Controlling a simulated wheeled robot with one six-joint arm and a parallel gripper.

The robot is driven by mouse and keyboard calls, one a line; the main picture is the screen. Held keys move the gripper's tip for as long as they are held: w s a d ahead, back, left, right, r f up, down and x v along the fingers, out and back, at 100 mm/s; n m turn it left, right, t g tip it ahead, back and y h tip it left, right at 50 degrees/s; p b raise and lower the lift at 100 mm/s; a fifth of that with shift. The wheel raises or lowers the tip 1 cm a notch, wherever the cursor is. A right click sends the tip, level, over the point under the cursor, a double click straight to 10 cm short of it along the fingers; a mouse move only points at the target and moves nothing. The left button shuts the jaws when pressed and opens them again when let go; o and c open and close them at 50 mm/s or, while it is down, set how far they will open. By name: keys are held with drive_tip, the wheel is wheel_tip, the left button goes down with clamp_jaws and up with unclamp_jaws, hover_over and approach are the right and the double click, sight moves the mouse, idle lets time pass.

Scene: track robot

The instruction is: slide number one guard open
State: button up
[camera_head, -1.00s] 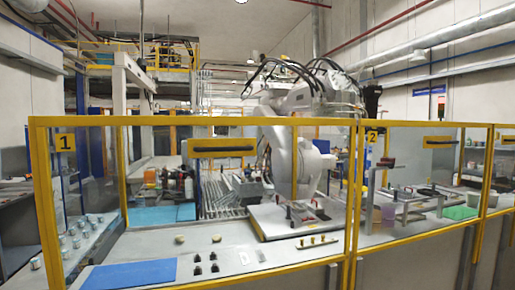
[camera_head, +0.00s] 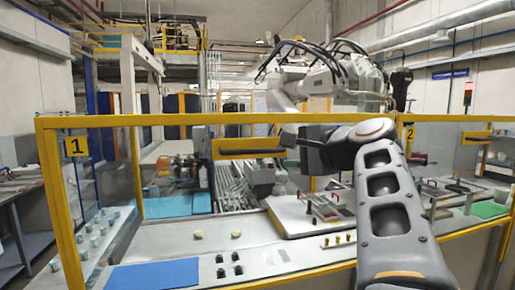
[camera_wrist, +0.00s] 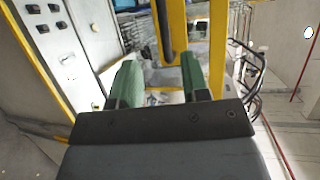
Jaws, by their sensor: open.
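Guard number one is a clear panel in a yellow frame (camera_head: 48,190) with a "1" label (camera_head: 76,147), standing closed across the front of the cell. Its dark handle bar (camera_head: 240,151) sits on a yellow plate near the top middle. My gripper (camera_head: 288,139) is open at the right end of the handle in the head view. In the wrist view the green fingers of my gripper (camera_wrist: 159,62) are apart, with the black handle bar (camera_wrist: 163,30) between and beyond their tips. I cannot tell whether they touch it.
Guard number two (camera_head: 408,134) adjoins on the right, partly hidden by my arm. Behind the panels are a white industrial robot (camera_head: 320,82), a blue mat (camera_head: 155,275), small black parts (camera_head: 228,264) and a white plate with clamps (camera_head: 285,215).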

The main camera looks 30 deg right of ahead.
sight(260, 151)
drive_tip(key=p+x, duration=0.3)
drive_tip(key=x, duration=1)
drive_tip(key=shift+w+a+r, duration=0.1)
drive_tip(key=shift+r, duration=0.05)
clamp_jaws()
